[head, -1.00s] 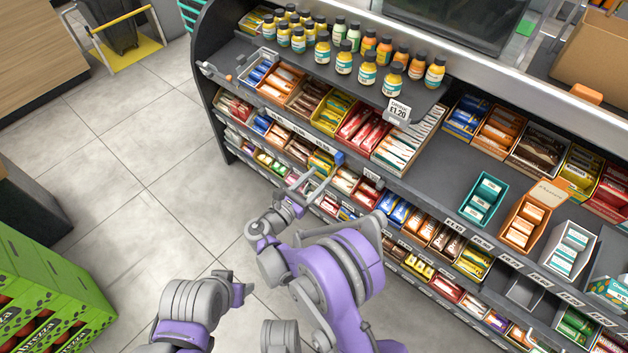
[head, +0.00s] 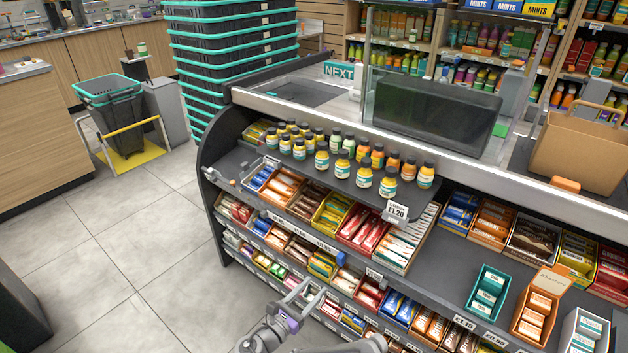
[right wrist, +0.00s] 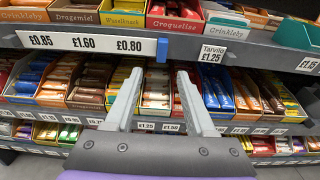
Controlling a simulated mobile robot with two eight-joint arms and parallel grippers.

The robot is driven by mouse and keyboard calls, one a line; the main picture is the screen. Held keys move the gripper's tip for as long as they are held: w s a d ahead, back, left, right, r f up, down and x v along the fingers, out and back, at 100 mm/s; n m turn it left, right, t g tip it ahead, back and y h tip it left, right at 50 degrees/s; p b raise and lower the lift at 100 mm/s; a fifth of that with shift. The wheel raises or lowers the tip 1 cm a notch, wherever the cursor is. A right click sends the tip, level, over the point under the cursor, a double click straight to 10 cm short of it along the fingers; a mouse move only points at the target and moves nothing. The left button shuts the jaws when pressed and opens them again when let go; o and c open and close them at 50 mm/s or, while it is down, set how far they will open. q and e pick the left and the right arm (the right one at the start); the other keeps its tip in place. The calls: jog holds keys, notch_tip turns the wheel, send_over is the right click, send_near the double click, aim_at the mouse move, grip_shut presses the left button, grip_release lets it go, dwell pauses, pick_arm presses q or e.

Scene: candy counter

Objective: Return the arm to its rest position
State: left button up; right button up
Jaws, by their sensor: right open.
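My right gripper (head: 304,296) shows at the lower middle of the head view, in front of the candy shelves. Its two grey fingers are apart with nothing between them. In the right wrist view the open fingers (right wrist: 159,105) point at a lower shelf of candy boxes, and no box is held. The purple and grey wrist of my right arm shows at the bottom edge of the head view; the rest of the arm is cut off. My left gripper does not show.
The candy counter (head: 400,208) fills the right side, with several small bottles (head: 364,177) on its top shelf. A blue clip (head: 340,258) sits on a shelf edge near my gripper. Stacked baskets (head: 232,48) stand behind. Grey floor (head: 130,240) at left is clear.

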jog(key=s+d+r+m+g+y, duration=0.2)
jog(key=s+d+r+m+g, duration=0.25)
jog(key=d, duration=0.45)
jog(key=s+d+r+m+g+y, duration=0.1)
jog(key=s+d+m+g, duration=0.3)
jog(key=d+m, duration=0.45)
jog(key=s+d+m+g+y, duration=0.2)
jog(key=s+m+y, duration=0.5)
jog(key=s+m, duration=1.25)
pick_arm(q)
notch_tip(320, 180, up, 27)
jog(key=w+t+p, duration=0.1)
jog(key=p, duration=2.2)
jog(key=shift+p, duration=0.4)
pick_arm(e)
jog(key=s+r+n, duration=0.1)
jog(key=r+n, duration=0.1)
jog(key=r, duration=1.1)
jog(key=s+r+n+t, duration=0.1)
jog(key=s+r+n, duration=0.1)
jog(key=r, duration=1.1)
jog(key=shift+s+a+r+y, duration=0.25)
jog(key=shift+s+r+y, duration=0.05)
jog(key=shift+r+y, duration=0.1)
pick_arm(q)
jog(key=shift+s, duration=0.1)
pick_arm(e)
jog(key=shift+s+t, duration=0.1)
jog(key=shift+t, duration=0.15)
